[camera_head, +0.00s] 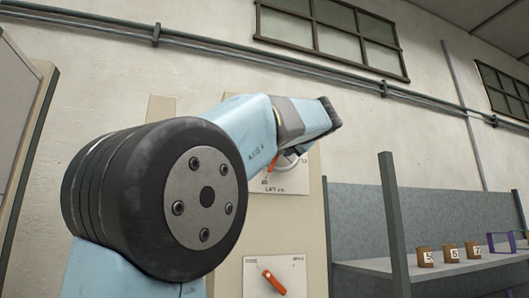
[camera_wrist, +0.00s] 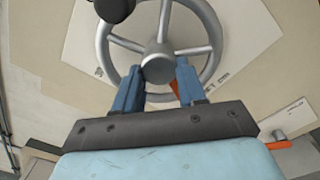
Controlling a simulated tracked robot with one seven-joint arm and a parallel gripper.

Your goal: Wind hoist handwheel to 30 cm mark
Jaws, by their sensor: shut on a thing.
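The handwheel (camera_wrist: 213,36) is a grey metal ring with spokes and a round hub (camera_wrist: 158,68), with a black knob (camera_wrist: 115,8) on its rim. My gripper (camera_wrist: 159,72) has its two blue fingers on either side of the hub area and is shut on the wheel. Exactly which part the fingers press on cannot be told. In the head view only a bit of the handwheel (camera_head: 288,163) shows below my arm, on a white plate (camera_head: 290,183) with "LIFT cm" lettering. An orange pointer (camera_wrist: 202,94) sits partly behind the wheel. The scale marks cannot be read.
Below is a second white plate with an orange lever (camera_head: 274,283); an orange lever also shows in the wrist view (camera_wrist: 285,145). A grey shelf (camera_head: 430,270) at right holds several numbered brown blocks (camera_head: 425,257) and a purple frame (camera_head: 497,242). A dark post (camera_head: 394,225) stands before it.

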